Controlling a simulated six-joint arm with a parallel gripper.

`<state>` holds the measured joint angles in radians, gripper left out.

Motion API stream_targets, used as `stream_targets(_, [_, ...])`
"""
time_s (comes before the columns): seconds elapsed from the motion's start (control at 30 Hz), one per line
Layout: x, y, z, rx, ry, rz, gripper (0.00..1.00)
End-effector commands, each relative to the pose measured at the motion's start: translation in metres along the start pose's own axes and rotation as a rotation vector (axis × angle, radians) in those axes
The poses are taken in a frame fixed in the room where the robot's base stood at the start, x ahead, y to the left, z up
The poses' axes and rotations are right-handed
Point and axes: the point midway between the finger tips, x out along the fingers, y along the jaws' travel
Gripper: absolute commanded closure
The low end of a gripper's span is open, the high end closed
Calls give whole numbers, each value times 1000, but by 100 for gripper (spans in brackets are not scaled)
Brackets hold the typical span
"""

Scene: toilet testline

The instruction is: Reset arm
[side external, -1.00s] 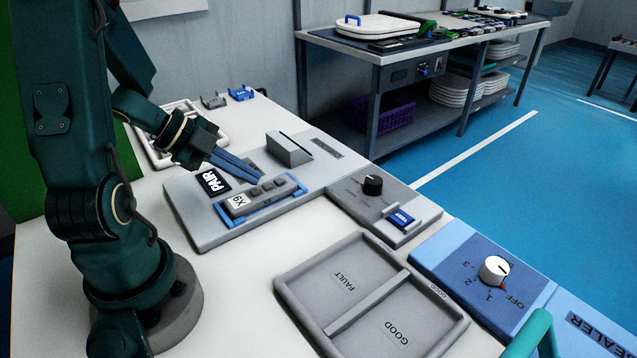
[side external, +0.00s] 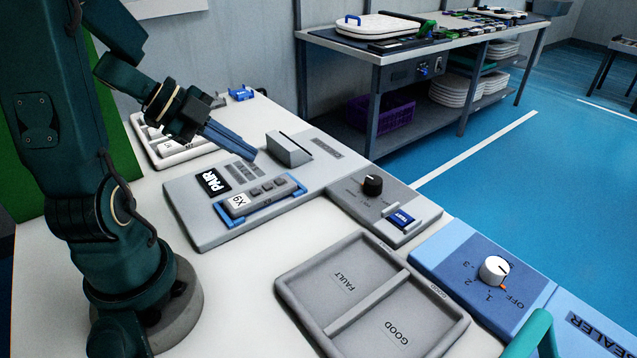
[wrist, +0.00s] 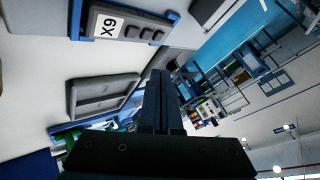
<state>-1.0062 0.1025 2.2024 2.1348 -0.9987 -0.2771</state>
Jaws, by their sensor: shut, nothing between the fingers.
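My gripper (side external: 248,154) is shut and empty, its blue fingers in the air above the back of the grey pairing panel. In the wrist view my gripper (wrist: 158,85) shows its fingers together, with nothing between them. A grey device labelled X9 (side external: 262,195) lies in a blue cradle on the panel, beside a black PAIR label (side external: 214,181). The X9 device also shows at the top of the wrist view (wrist: 133,27). My gripper is clear of the device.
A grey upright block (side external: 289,150) stands close to the right of my fingers. A dial panel (side external: 345,190) holds a black knob and a blue TEST piece. The FAULT and GOOD tray (side external: 290,290) is empty. A white tray (side external: 158,160) stands behind my arm.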

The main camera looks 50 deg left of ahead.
Motion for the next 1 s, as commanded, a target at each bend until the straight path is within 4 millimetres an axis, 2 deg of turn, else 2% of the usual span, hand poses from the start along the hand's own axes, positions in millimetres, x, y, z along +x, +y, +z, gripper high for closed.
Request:
stream_targets(0.53, [0,0,0,0,1,1,100])
stream_targets(0.67, [4,-1,-10,39,16,13,100])
stream_targets(0.77, [7,-6,-34,132,47,14,100])
stream_targets(0.83, [12,-19,-60,184,72,-42,100])
stream_targets(1.0, [10,-73,-120,195,73,-342,100])
